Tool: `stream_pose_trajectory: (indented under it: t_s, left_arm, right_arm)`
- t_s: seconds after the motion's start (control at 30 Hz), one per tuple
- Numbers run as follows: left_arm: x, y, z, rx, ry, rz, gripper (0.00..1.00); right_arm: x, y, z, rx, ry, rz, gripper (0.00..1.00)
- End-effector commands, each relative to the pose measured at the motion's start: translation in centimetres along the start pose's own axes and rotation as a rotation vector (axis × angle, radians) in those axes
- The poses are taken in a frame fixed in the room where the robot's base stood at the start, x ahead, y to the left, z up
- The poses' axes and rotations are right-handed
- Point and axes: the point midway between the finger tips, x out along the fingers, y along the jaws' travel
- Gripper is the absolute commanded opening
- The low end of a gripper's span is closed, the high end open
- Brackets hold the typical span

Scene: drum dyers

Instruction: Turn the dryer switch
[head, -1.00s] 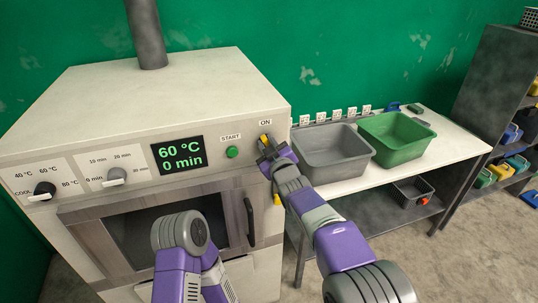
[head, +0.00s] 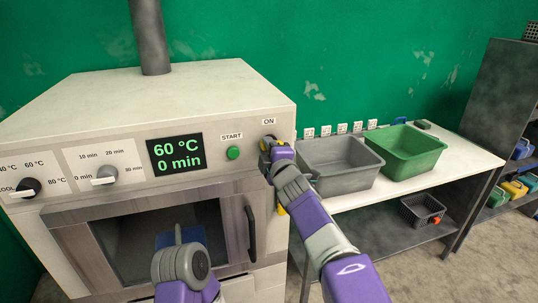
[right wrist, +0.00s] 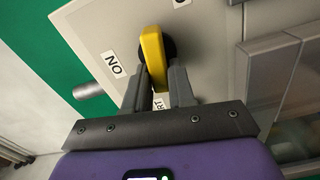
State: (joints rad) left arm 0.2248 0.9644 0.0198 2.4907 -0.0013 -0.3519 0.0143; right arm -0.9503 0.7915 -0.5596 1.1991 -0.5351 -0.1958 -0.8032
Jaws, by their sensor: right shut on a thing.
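The white dryer (head: 190,97) stands at the left of the head view. Its yellow switch sits under the ON label at the front panel's right end, mostly hidden by my right gripper (head: 266,145). In the right wrist view the yellow switch (right wrist: 152,50) stands out from a dark round base, and the right gripper (right wrist: 160,85) is shut on its near end, one finger on each side. The dryer display (head: 177,152) reads 60 °C and 0 min. My left arm shows low in the head view, in front of the dryer door; its fingers cannot be made out.
The door handle (head: 251,234) is below the switch. A grey bin (head: 335,187) and a green bin (head: 408,170) stand on the table at right.

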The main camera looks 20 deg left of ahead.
Motion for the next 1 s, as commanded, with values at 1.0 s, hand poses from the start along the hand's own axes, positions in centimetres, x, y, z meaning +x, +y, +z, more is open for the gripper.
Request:
stream_pose_trajectory:
  t_s: [1.0]
  left_arm:
    - [1.23,-0.46,-0.06,0.000,0.000,0.000,0.43]
  right_arm:
    - [-0.01,-0.19,0.04,-0.177,0.000,0.001,0.38]
